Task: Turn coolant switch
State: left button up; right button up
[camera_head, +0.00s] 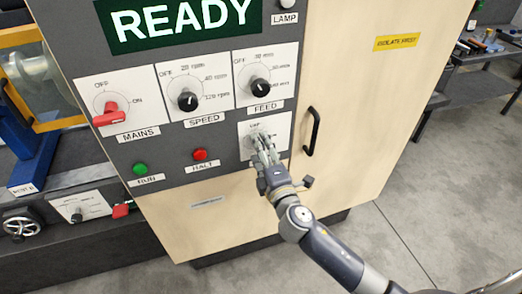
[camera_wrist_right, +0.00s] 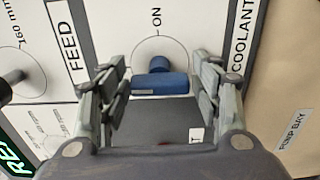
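The coolant switch (camera_wrist_right: 160,83) is a blue knob with a bar handle on a white plate (camera_head: 283,127). In the right wrist view its bar lies across the picture, below an ON label; the COOLANT label (camera_wrist_right: 243,38) is to the right. My right gripper (camera_wrist_right: 160,88) is open, with one finger on each side of the bar. Narrow gaps seem to remain, and I cannot tell whether either finger touches it. In the head view my right gripper (camera_head: 262,143) is at the plate and hides most of the switch. My left gripper is not in view.
The FEED knob (camera_head: 260,87) and SPEED knob (camera_head: 187,100) are just above. The red MAINS switch (camera_head: 109,114), green RUN button (camera_head: 140,169) and red HALT button (camera_head: 200,154) are to the left. A black door handle (camera_head: 312,131) sticks out close to the right of my gripper.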

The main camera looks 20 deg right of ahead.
dwell(0.3)
jog(key=s, duration=1.2)
jog(key=shift+d, duration=0.2)
jog(key=s+d+f+m+g+h+b, duration=0.1)
jog(key=s+d+f+m+g+b, duration=0.2)
jog(key=f, duration=1.6)
jog(key=s+d+f+m+g, duration=0.2)
jog(key=s+f+m+g, duration=0.3)
jog(key=f, duration=1.5)
jog(key=s+f+m+g+b, duration=0.1)
jog(key=s+f+m+g, duration=0.3)
jog(key=s+f, duration=0.8)
jog(key=s+d+f+m+g+b, duration=0.1)
jog(key=s+f+m+g, duration=0.3)
jog(key=s+f, duration=0.8)
jog(key=s+g+b, duration=0.1)
jog(key=s, duration=0.6)
jog(key=shift+s, duration=0.25)
